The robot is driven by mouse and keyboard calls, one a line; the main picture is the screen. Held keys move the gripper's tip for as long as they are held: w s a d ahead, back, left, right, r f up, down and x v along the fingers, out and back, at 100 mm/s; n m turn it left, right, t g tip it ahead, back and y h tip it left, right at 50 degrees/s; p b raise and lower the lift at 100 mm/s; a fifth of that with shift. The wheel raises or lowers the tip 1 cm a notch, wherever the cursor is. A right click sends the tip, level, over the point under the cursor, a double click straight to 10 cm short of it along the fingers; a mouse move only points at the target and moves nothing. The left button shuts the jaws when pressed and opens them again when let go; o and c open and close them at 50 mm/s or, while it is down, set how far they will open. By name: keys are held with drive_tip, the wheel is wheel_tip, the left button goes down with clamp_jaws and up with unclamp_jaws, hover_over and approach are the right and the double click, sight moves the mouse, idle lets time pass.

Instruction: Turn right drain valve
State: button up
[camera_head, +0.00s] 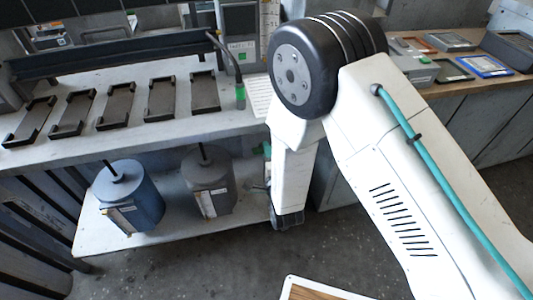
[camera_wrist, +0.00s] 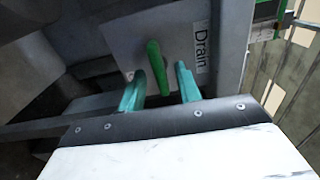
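In the wrist view, a green valve handle (camera_wrist: 156,66) stands out from a grey panel beside a white "Drain" label (camera_wrist: 201,47). My gripper (camera_wrist: 160,86) has its two teal fingers apart, one on each side of the handle's lower end. The fingers look clear of the handle, though I cannot tell whether either one touches it. In the head view my arm reaches down in front of the bench and hides most of the valve; a small bit of green (camera_head: 267,149) shows beside the arm. Whether this is the right-hand valve cannot be told from the wrist view alone.
A blue canister (camera_head: 130,197) and a grey canister (camera_head: 208,182) stand on the low shelf (camera_head: 160,243) left of my arm. Dark trays (camera_head: 117,106) lie on the bench above. Another workbench (camera_head: 440,84) with small trays stands at the right. Open floor lies in front.

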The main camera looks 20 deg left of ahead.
drive_tip(key=v, duration=0.8)
drive_tip(key=shift+w+a, duration=0.1)
idle(0.4)
